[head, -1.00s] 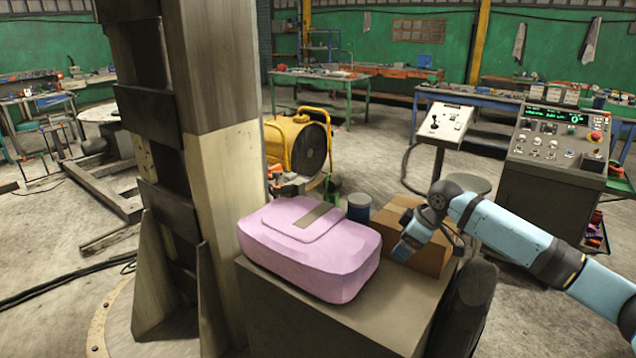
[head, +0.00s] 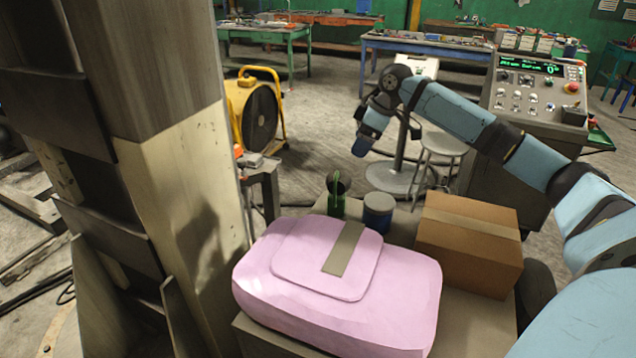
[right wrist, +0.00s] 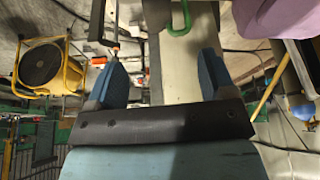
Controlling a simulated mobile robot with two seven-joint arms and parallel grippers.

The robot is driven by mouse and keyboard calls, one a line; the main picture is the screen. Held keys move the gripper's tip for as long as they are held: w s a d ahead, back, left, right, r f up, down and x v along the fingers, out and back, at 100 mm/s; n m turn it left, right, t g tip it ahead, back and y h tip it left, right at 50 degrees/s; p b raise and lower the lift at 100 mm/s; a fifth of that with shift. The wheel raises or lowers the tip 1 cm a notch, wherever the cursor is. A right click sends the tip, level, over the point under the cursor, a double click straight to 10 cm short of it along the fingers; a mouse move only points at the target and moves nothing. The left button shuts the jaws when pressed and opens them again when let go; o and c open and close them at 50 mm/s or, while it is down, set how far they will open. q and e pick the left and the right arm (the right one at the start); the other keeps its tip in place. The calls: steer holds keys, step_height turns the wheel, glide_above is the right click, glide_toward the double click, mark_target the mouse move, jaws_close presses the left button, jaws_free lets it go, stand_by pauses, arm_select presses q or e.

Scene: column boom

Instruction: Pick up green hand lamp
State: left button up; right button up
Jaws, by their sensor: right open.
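The green hand lamp (head: 337,203) stands at the far edge of the box top, behind the pink bag (head: 320,275) and left of a blue-grey canister. It has a green body and a dark round head; the bag hides its lower part. My right gripper (head: 366,143) is up and to the right of the lamp, clear of it, pointing down. In the right wrist view its two blue fingers (right wrist: 162,75) are apart with nothing between them. A green curved piece (right wrist: 181,18), which looks like the lamp's hook, shows beyond them at the top edge. My left gripper is out of view.
The canister (head: 378,212) and a cardboard box (head: 469,243) crowd the lamp's right side. A thick column (head: 170,150) stands at left. A yellow fan (head: 256,110), a stool (head: 443,145) and a control console (head: 536,110) stand beyond, with open floor between.

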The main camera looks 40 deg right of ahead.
mark_target(341, 174)
steer(key=x, duration=0.7)
steer(key=shift+f+p, duration=0.1)
steer(key=shift+p, duration=0.25)
steer(key=shift+w+a+f, duration=0.15)
steer(key=shift+w+f, duration=0.1)
steer(key=shift+f, duration=0.2)
steer(key=shift+w+a+f, duration=0.2)
steer(key=shift+a+f, duration=0.05)
steer(key=shift+f, duration=0.25)
steer(key=p+x, duration=0.1)
steer(key=x, duration=0.3)
steer(key=shift+w, duration=0.2)
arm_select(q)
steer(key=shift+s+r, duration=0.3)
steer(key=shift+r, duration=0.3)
arm_select(e)
steer(key=shift+s+r, duration=0.1)
steer(key=c, duration=1.1)
